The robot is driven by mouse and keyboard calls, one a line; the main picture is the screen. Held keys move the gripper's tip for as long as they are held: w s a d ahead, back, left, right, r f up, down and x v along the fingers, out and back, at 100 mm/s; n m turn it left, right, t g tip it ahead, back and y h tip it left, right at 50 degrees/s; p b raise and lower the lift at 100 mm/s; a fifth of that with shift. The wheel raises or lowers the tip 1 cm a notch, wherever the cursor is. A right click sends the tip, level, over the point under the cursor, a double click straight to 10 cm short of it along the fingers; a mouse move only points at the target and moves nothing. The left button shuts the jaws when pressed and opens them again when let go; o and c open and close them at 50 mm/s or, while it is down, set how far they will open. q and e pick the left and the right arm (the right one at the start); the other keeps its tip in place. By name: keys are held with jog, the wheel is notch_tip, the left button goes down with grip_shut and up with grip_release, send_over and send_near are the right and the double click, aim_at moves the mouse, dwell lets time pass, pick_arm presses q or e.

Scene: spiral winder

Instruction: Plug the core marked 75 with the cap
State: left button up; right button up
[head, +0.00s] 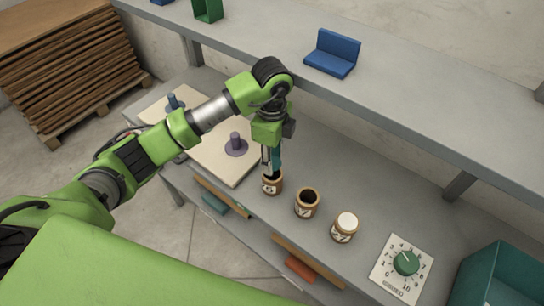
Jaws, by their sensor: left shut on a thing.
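Three brown cores stand in a row on the grey bench: a left one (272,187), a middle one (306,203) and a right one (344,228). Each has a pale label with dark digits, too small to read surely. The middle core's top is open and dark; the right one has a cream top. My left gripper (270,165) points down over the left core, shut on a narrow teal piece, seemingly the cap (277,161). The cap's lower end and the core's mouth are largely hidden, so I cannot tell whether they touch. My right gripper is not in view.
A cream board (225,165) to the left holds a purple knobbed disc (236,147) and a blue knobbed piece (174,102). A dial plate (402,268) and teal bin (490,280) stand right. A shelf (400,110) with a blue holder (333,54) overhangs behind.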

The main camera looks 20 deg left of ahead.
pick_arm(q)
jog(key=shift+f+b, duration=1.1)
jog(key=shift+f, duration=0.6)
jog(key=o, duration=0.8)
jog(key=shift+r, duration=0.25)
notch_tip(320, 180, up, 7)
jog(key=shift+f, duration=0.1)
